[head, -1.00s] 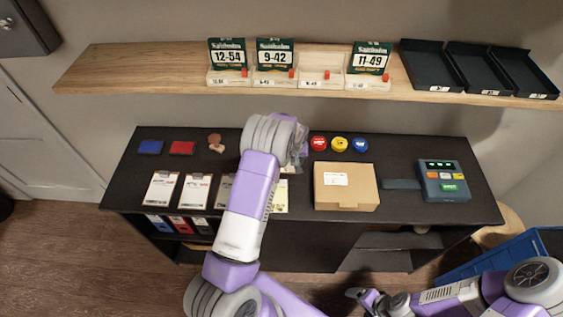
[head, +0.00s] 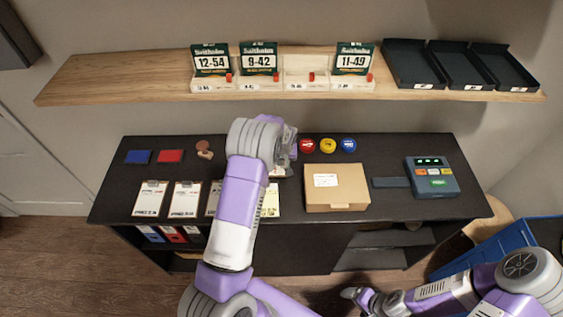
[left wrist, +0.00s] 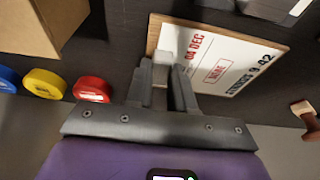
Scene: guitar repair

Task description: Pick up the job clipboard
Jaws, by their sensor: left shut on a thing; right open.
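The job clipboard (left wrist: 220,62) shows in the left wrist view as a brown board with a white sheet reading "04 DEC" and "9-42". My left gripper (left wrist: 163,72) is shut on its clip end, between the fingers. I cannot tell whether the board is clear of the worktop. My right gripper (head: 352,294) is open and empty, low in front of the bench.
More clipboards (head: 151,198) (head: 186,198) lie left on the dark worktop. A cardboard box (head: 337,190) sits right of my left gripper, with red, yellow and blue round tins (head: 328,146) behind. A stamp (head: 204,149) stands left. A shelf (head: 140,80) hangs above.

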